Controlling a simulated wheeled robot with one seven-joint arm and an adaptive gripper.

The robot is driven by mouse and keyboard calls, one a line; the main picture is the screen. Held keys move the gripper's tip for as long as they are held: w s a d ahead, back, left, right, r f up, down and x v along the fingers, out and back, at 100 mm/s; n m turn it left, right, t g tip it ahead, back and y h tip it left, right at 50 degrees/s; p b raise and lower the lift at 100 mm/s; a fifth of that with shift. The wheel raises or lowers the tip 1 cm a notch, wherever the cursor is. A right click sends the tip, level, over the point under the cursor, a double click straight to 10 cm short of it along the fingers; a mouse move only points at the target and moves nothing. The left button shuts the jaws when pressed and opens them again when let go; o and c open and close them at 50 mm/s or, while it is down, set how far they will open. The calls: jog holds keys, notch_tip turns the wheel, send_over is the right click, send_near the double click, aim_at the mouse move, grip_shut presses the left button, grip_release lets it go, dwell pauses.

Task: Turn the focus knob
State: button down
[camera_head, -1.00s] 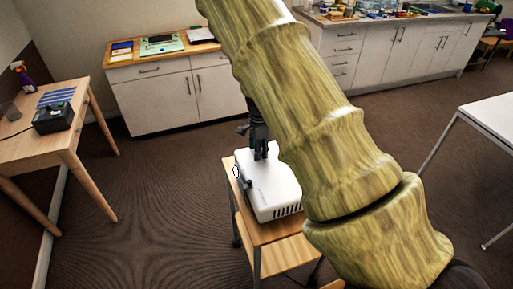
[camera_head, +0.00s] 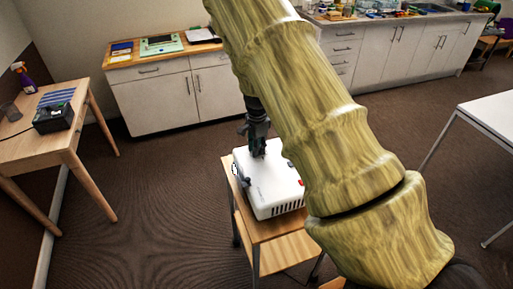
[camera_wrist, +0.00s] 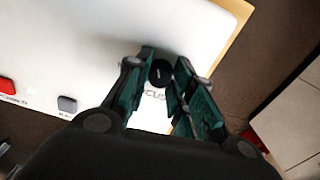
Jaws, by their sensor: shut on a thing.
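The focus knob (camera_wrist: 160,73) is a small round black knob on the top of a white projector-like box (camera_head: 268,187). In the wrist view it sits between the fingertips of my gripper (camera_wrist: 163,78), with printed letters beside it. My gripper (camera_head: 257,152) points down onto the box's top near its far edge in the head view, and its fingers are closed on the knob. The knob itself is hidden by the fingers in the head view. A red button (camera_wrist: 7,86) and a grey button (camera_wrist: 67,104) show on the box's top.
The box stands on a small wooden stand (camera_head: 262,232). A wooden table (camera_head: 62,140) with a dark device (camera_head: 52,117) is at the left. Cabinets (camera_head: 165,100) line the back wall. A white table (camera_head: 492,115) is at the right. Floor is open between them.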

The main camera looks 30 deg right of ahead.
jog(key=shift+w+r+n, duration=0.1)
jog(key=shift+w+n, duration=0.05)
jog(key=shift+n, duration=0.55)
jog(key=c, duration=1.3)
grip_release()
jog(key=shift+o, duration=0.5)
notch_tip(320, 180, up, 12)
